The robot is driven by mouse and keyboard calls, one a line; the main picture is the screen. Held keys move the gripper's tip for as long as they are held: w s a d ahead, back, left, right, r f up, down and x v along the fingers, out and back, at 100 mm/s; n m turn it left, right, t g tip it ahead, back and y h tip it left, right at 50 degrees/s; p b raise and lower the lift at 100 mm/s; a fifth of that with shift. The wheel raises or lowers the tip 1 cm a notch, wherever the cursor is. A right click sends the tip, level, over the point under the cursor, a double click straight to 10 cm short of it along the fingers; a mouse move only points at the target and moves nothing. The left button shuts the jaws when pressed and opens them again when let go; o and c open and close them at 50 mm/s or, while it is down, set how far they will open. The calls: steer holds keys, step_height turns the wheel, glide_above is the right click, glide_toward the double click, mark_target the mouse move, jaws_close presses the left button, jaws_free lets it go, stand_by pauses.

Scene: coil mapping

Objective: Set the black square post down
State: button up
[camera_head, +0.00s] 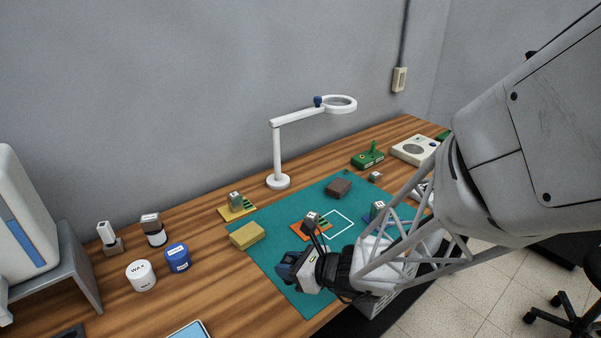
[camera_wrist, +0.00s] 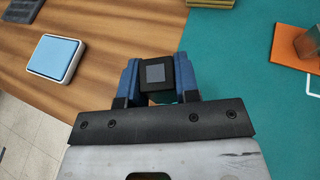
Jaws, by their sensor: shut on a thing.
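My gripper (camera_wrist: 157,80) is shut on the black square post (camera_wrist: 157,74), whose top with a grey square face shows between the two blue fingers in the wrist view. In the head view my gripper (camera_head: 288,268) is low over the front left part of the green mat (camera_head: 262,262). The post cannot be made out clearly there. I cannot tell whether its lower end touches anything. In the wrist view the boundary of wood and green mat runs behind the gripper. A white square outline (camera_head: 339,223) lies on the mat to the right.
An orange plate (camera_head: 298,232) with a grey-topped block stands near my gripper. A yellow block (camera_head: 247,235) is on the mat's left edge, and a brown block (camera_head: 338,187) is farther back. A white lamp (camera_head: 277,160) stands behind. A blue-topped tray (camera_wrist: 55,57) lies on the wood.

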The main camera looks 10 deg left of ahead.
steer(key=w+a, duration=0.2)
steer(key=w, duration=0.1)
steer(key=w+a, duration=0.2)
steer(key=w, duration=0.2)
steer(key=w+a+f, duration=0.1)
steer(key=w+a, duration=0.1)
steer(key=w, duration=0.2)
steer(key=shift+w+a+f, duration=0.1)
steer(key=shift+w+a, duration=0.05)
steer(key=shift+a, duration=0.05)
steer(key=shift+f, duration=1.75)
steer(key=shift+f, duration=0.1)
steer(key=o, duration=1)
steer(key=shift+c, duration=0.2)
